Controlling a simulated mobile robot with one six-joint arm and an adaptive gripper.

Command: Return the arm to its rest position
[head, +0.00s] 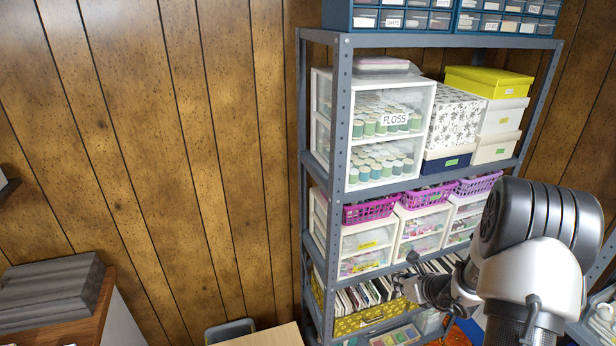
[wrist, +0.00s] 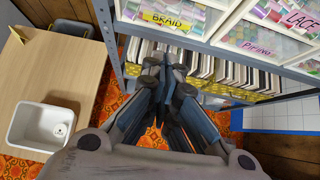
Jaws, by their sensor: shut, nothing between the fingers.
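My gripper (wrist: 158,75) is shut and empty in the wrist view, its fingertips together in front of a shelf row of upright books or patterns (wrist: 212,68). In the head view my gripper (head: 406,270) shows small at the lower right, in front of the metal shelf unit (head: 341,130), with my arm reaching in from the right edge. I cannot tell whether the fingertips touch the shelf.
A table (wrist: 50,75) with a white basin (wrist: 42,127) stands left of my gripper in the wrist view. Drawers labelled BRAID (wrist: 165,20) and LACE (wrist: 300,22) sit above. Purple baskets (head: 371,210) line a shelf. The panelled wall (head: 200,150) at left is bare.

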